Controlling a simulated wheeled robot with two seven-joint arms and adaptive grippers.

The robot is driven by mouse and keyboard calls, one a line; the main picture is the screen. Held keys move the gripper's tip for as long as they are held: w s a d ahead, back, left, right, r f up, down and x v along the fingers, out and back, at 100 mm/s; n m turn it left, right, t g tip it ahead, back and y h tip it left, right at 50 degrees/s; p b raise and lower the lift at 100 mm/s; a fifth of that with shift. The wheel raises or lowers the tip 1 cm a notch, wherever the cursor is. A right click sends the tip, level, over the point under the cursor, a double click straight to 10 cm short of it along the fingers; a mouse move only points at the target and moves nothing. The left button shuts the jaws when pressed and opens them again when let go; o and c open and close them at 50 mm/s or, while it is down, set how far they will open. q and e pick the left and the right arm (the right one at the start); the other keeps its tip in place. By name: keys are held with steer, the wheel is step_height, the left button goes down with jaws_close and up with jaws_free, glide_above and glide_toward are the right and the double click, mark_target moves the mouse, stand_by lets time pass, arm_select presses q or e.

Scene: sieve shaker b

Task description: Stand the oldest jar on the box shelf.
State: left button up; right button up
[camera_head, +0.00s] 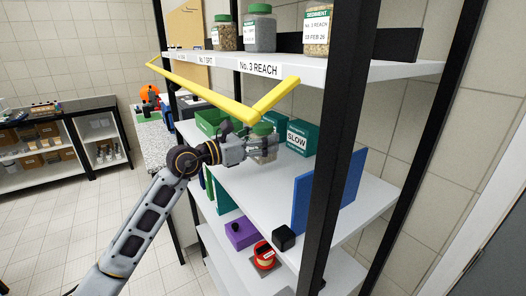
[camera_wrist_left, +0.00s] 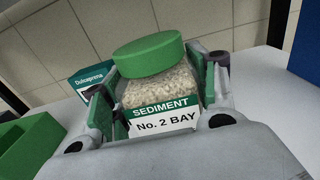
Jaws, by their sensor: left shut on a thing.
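My left gripper (camera_head: 262,150) is shut on a clear jar (camera_head: 265,129) with a green lid and pale grains, over the middle shelf (camera_head: 250,185). In the left wrist view the jar's label (camera_wrist_left: 163,115) reads "SEDIMENT No. 2 BAY". The jar looks slightly tilted there; I cannot tell whether its base touches the shelf. On the upper shelf (camera_head: 350,68) stand a brown-grained jar (camera_head: 224,37), a grey-grained jar (camera_head: 261,33) and a tan-grained jar (camera_head: 316,32) whose label seems to read "13 FEB 26". My right gripper is out of view.
Teal boxes, one marked "SLOW" (camera_head: 298,138), stand behind the held jar. A green bin (camera_head: 212,122) is to its left. A blue panel (camera_head: 301,203) stands to the right. A yellow bar (camera_head: 215,93) juts before the upper shelf; a black post (camera_head: 345,130) rises at front right.

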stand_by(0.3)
arm_select(q)
steer(key=shift+f, duration=1.8)
steer(key=shift+f, duration=0.2)
steer(key=o, duration=1.3)
steer(key=shift+r, duration=0.1)
